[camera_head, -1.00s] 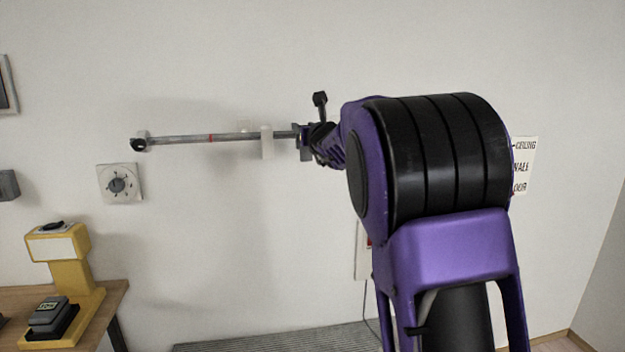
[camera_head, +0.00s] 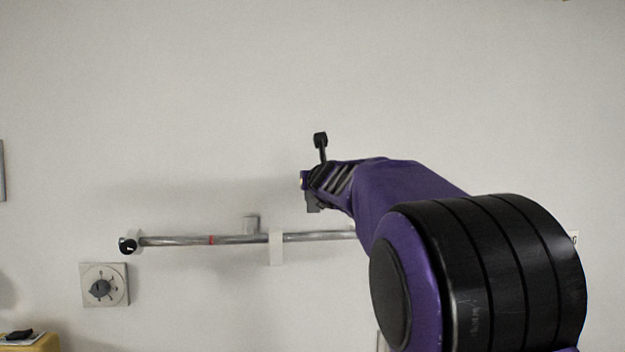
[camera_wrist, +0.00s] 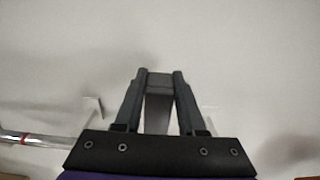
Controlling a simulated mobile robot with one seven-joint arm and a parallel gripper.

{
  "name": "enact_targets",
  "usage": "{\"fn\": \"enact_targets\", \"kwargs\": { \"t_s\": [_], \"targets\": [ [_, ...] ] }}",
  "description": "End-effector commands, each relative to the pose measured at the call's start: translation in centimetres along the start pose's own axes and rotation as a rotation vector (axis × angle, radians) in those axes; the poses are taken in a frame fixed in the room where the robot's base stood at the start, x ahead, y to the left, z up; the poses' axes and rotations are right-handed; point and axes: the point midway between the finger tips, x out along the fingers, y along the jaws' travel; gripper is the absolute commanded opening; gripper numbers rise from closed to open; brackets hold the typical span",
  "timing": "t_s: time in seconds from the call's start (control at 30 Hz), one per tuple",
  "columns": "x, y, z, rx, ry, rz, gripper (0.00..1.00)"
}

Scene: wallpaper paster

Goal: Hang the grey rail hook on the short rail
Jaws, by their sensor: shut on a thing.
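The short rail (camera_head: 180,241) is a thin metal bar with a red mark, running across the wall; its right part passes behind my arm. It also shows at the left of the wrist view (camera_wrist: 20,137). My gripper (camera_head: 308,186) is above the rail in the head view, right of the white piece on it. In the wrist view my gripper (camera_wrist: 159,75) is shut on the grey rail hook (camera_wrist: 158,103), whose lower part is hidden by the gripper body. A bit of the hook shows below the fingers in the head view (camera_head: 313,204). The hook appears apart from the rail.
A white piece (camera_head: 276,250) hangs over the rail near its middle. A dial plate (camera_head: 104,286) is on the wall below the rail's left end. The wall above is clear.

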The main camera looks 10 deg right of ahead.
Motion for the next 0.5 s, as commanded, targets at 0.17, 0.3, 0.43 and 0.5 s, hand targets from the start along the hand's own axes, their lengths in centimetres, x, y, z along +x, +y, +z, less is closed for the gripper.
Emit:
{"fn": "enact_targets", "kwargs": {
  "t_s": [0.17, 0.3, 0.43, 0.5],
  "targets": [
    [-0.1, 0.0, 0.0, 0.002, -0.005, -0.001, 0.0],
    [-0.1, 0.0, -1.0, 0.002, -0.004, -0.001, 0.0],
    [-0.1, 0.0, -2.1, 0.0, -0.004, -0.001, 0.0],
    [-0.1, 0.0, -2.9, 0.0, -0.004, -0.001, 0.0]
  ]
}}
